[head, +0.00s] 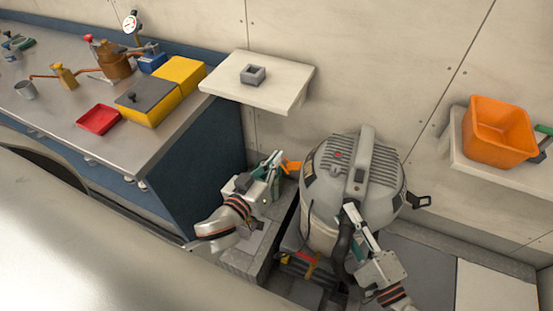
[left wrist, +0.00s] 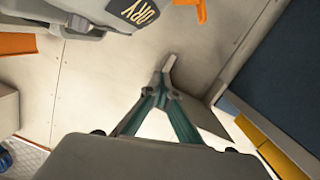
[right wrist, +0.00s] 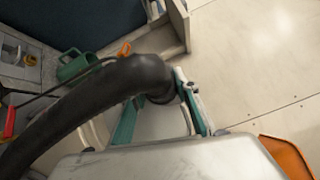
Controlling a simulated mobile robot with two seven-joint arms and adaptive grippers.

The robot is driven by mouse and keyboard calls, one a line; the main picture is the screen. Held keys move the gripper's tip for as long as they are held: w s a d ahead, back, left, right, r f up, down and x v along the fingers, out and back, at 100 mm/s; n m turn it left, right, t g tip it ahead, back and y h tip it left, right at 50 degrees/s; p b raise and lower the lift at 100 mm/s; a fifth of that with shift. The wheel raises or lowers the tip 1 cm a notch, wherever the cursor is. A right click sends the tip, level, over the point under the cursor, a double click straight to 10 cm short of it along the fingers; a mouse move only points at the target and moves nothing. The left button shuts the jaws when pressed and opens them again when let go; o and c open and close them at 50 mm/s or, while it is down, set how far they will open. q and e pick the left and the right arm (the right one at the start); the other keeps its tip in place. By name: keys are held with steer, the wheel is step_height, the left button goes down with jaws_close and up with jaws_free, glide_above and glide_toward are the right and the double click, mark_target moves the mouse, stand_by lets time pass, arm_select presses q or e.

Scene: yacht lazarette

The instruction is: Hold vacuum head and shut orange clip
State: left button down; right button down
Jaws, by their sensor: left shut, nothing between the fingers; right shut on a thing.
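The vacuum head (head: 335,160) is a grey ribbed dome with a carry handle on top. It sits on the pale drum (head: 322,232). The orange clip (head: 292,166) sticks out from the head's left side; it also shows at the top edge of the left wrist view (left wrist: 198,9). My left gripper (head: 277,158) is shut and empty, just left of the clip, with a small gap in the left wrist view. My right gripper (head: 348,210) is shut on the black hose (right wrist: 110,80) at the front of the vacuum. The clip's lower end is hidden.
A black clip (head: 419,201) juts out from the vacuum's right. A white shelf (head: 285,91) with a small grey block is on the wall behind. An orange bin (head: 498,135) stands on a right shelf. The workbench (head: 60,110) at left holds several items.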

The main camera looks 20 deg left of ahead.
arm_select(q)
steer(key=shift+n+g+y, duration=0.5)
steer(key=shift+g+y, duration=0.2)
steer(key=shift+y, duration=0.1)
steer(key=s+a+f, duration=0.1)
steer(key=a, duration=0.1)
steer(key=s+a+f, duration=0.1)
steer(key=f, duration=0.1)
steer(key=shift+s+a+f, duration=0.3)
steer(key=shift+s+a, duration=0.05)
steer(key=shift+a, duration=0.05)
glide_above(291, 164)
steer(key=s+a, duration=0.3)
steer(key=a, duration=0.1)
step_height(291, 164, down, 5)
arm_select(e)
steer(key=shift+w, duration=0.1)
arm_select(q)
steer(key=shift+s+d+f, duration=0.15)
steer(key=shift+s+f, duration=0.05)
steer(key=shift+f, duration=0.4)
steer(key=shift+f, duration=0.15)
